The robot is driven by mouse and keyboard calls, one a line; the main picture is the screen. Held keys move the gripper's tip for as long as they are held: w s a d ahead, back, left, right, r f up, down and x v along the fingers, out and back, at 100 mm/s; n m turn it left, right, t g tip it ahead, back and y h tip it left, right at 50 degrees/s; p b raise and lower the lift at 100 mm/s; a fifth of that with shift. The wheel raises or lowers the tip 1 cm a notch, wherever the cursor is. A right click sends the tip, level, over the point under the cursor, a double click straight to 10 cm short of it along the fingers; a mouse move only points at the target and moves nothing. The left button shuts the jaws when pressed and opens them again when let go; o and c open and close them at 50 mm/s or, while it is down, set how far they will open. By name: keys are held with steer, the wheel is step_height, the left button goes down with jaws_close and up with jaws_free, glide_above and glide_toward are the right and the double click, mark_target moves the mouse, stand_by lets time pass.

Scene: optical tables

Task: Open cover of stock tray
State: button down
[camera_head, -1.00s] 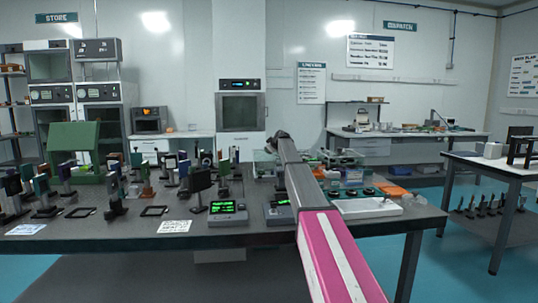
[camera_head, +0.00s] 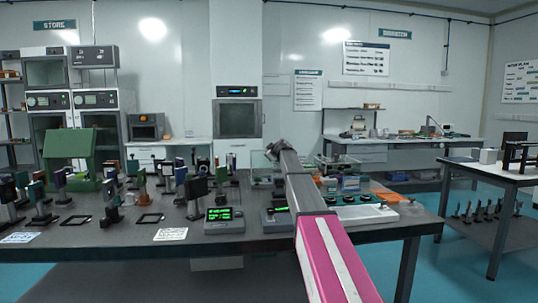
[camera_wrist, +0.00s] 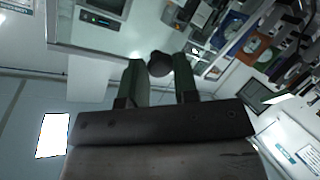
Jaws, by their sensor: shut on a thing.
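In the wrist view my gripper (camera_wrist: 160,72) has its two greenish fingers on either side of a small dark round knob (camera_wrist: 160,63), and is shut on it. A large clear pane, which looks like the stock tray's cover (camera_wrist: 75,42), spreads around the knob. In the head view a clear-walled tray (camera_head: 262,168) stands on the bench just left of my arm's far end. My arm hides part of it and the finger contact. I cannot tell how far the cover is raised.
The dark bench (camera_head: 130,243) holds many upright optic mounts on the left and two meters with green displays, one being the left meter (camera_head: 224,219). A white tray (camera_head: 365,215) lies right of my arm. A green case (camera_head: 70,157) stands at the back left.

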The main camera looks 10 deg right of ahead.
steer(key=shift+s+a+f, duration=0.25)
steer(key=shift+s+f, duration=0.4)
steer(key=shift+s, duration=0.15)
steer(key=c, duration=0.9)
jaws_free()
steer(key=shift+w+a, duration=0.1)
steer(key=shift+a, duration=0.05)
steer(key=shift+o, duration=0.2)
steer(key=shift+r, duration=0.1)
steer(key=shift+r, duration=0.1)
steer(key=v, duration=1)
steer(key=shift+s+d, duration=0.25)
steer(key=shift+s, duration=0.05)
